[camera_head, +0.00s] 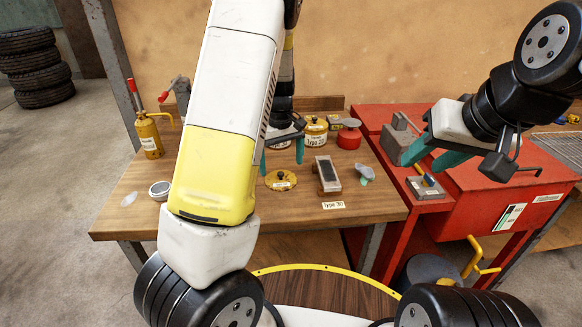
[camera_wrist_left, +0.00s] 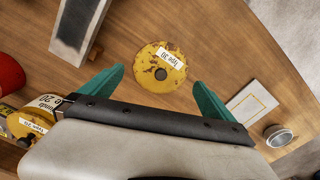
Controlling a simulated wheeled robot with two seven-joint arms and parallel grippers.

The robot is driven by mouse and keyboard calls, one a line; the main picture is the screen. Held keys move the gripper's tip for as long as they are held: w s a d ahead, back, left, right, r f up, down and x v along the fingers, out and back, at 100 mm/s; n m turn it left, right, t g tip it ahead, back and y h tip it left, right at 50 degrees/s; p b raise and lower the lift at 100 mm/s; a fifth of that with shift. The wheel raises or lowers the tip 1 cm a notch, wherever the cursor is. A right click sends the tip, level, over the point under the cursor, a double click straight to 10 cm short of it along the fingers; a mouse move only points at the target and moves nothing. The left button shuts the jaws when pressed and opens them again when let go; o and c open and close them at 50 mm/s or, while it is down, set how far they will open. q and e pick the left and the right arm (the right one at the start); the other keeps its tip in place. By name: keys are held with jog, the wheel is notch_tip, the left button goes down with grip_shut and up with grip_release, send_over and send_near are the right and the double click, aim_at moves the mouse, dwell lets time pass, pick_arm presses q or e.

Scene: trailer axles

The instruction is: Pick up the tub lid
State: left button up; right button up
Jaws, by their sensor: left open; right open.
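The tub lid (camera_head: 281,180) is a round, worn yellow disc with a dark centre knob and a white label, lying flat on the wooden table. In the left wrist view the lid (camera_wrist_left: 153,82) lies beyond and between my fingertips, with the label reading upside down. My left gripper (camera_head: 282,157) is open and empty above the lid, pointing down; its teal fingers also show in the left wrist view (camera_wrist_left: 158,78). They appear apart from the lid. My right gripper (camera_head: 432,157) is open and empty over the red bench at the right.
A grey block with a dark top (camera_head: 328,173) stands right of the lid, near a "Type 30" card (camera_head: 333,205). Yellow tubs (camera_head: 316,134) and a red can (camera_head: 349,138) stand behind. A yellow oil can (camera_head: 149,137) is at the left. The red bench (camera_head: 468,192) adjoins the table.

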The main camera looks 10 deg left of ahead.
aim_at(281, 173)
pick_arm(q)
notch_tip(281, 173, down, 4)
jog(key=shift+a+f, duration=0.15)
jog(key=shift+f, duration=0.05)
jog(key=shift+c, duration=0.4)
